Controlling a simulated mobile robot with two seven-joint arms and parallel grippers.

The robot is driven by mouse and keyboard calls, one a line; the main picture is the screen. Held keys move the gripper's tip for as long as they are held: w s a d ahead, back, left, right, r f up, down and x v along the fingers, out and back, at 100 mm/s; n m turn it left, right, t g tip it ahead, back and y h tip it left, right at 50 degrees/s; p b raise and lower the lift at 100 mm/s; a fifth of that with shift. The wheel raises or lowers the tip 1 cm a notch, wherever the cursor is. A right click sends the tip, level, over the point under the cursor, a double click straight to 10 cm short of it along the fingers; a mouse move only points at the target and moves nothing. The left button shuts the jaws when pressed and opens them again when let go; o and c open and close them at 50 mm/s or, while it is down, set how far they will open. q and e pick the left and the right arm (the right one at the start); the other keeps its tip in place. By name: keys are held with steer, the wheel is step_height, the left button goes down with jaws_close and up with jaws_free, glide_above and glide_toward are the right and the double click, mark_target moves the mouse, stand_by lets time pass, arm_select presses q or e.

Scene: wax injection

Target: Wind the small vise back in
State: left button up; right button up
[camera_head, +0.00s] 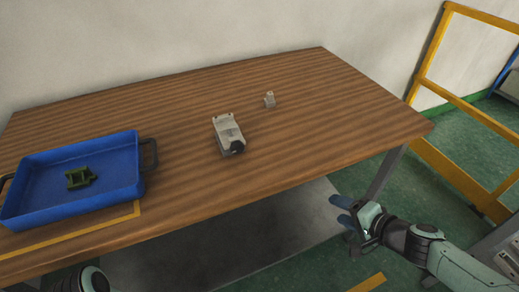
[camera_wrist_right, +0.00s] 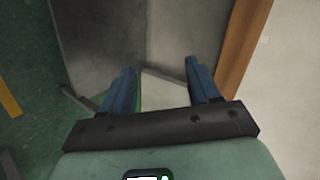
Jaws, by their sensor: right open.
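The small vise (camera_head: 228,134) is a light grey block with a dark round part at its near end. It stands on the middle of the wooden table, apart from both grippers. My right gripper (camera_head: 342,210) is off the table's front edge, to the right of the vise and lower. In the right wrist view its two blue fingers (camera_wrist_right: 160,88) are spread, with nothing between them. My left gripper is not seen; only a piece of my left arm shows at the bottom left of the head view.
A blue tray (camera_head: 110,146) holding a green part (camera_head: 80,178) stands on the table's left. A yellow railing (camera_head: 455,88) stands at the right.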

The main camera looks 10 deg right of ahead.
steer(key=a+f+n+h, duration=0.2)
steer(key=a+n, duration=0.1)
steer(key=a, duration=0.3)
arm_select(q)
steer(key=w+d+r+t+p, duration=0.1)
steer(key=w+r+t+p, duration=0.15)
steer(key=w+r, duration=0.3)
arm_select(e)
steer(key=n+t+y, duration=0.2)
steer(key=n+t, duration=0.5)
steer(key=n, duration=0.1)
glide_toward(238, 149)
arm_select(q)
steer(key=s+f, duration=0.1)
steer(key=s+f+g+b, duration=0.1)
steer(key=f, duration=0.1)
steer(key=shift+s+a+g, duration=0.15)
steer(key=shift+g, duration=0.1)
arm_select(e)
steer(key=x, duration=0.8)
steer(key=shift+w, duration=0.15)
